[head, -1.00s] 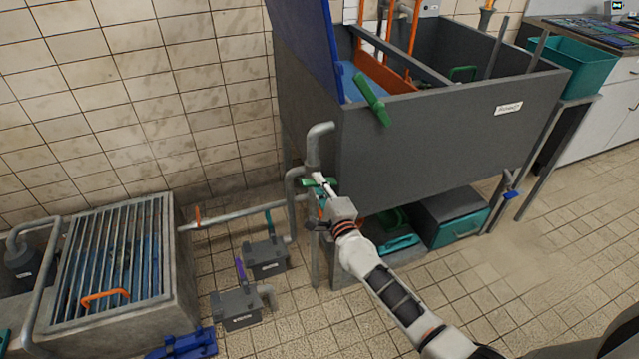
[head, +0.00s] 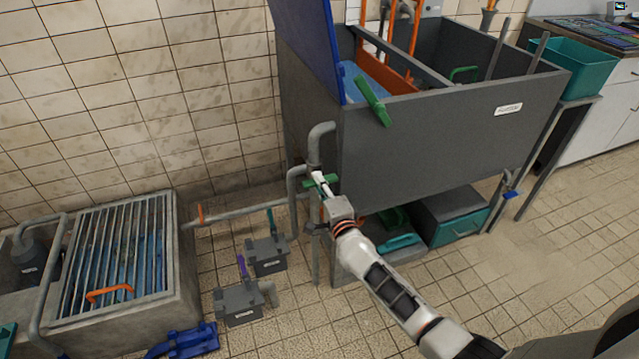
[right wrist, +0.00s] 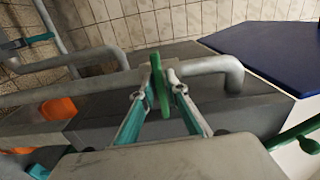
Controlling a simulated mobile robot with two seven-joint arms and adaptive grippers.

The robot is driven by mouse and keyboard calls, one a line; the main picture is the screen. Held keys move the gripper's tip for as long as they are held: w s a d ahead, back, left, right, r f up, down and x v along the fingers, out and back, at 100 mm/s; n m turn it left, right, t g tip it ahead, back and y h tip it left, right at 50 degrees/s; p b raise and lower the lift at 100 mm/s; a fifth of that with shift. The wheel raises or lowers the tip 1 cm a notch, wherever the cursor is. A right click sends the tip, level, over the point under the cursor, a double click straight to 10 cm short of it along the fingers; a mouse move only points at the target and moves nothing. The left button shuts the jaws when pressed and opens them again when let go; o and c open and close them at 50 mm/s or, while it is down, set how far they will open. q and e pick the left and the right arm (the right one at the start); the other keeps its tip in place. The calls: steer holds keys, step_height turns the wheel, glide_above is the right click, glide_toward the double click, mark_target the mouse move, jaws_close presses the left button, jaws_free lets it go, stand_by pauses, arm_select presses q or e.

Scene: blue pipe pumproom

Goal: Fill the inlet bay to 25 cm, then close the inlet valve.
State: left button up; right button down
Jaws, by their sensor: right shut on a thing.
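My right gripper (head: 319,178) is shut on a green valve handle (right wrist: 158,88), which stands between its fingertips in the right wrist view. The handle is on the grey pipework (head: 320,143) at the left front corner of the raised grey tank (head: 440,140). In the head view the fingers hide part of it. Blue water (head: 352,72) shows in the tank's left compartment, beside an orange partition (head: 385,72). I cannot read a depth there. Which compartment is the inlet bay is not legible. My left gripper is not in view.
A green lever (head: 371,101) sits on the tank's front rim, and a blue panel (head: 308,45) stands at its left. A barred basin (head: 110,262) holds blue water at lower left. Small pumps (head: 238,303) stand on the floor. The tiled floor at right is mostly clear.

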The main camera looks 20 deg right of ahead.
steer(key=c, duration=2.2)
jaws_free()
steer(key=shift+o, duration=0.2)
steer(key=s, duration=1.2)
steer(key=shift+d, duration=0.25)
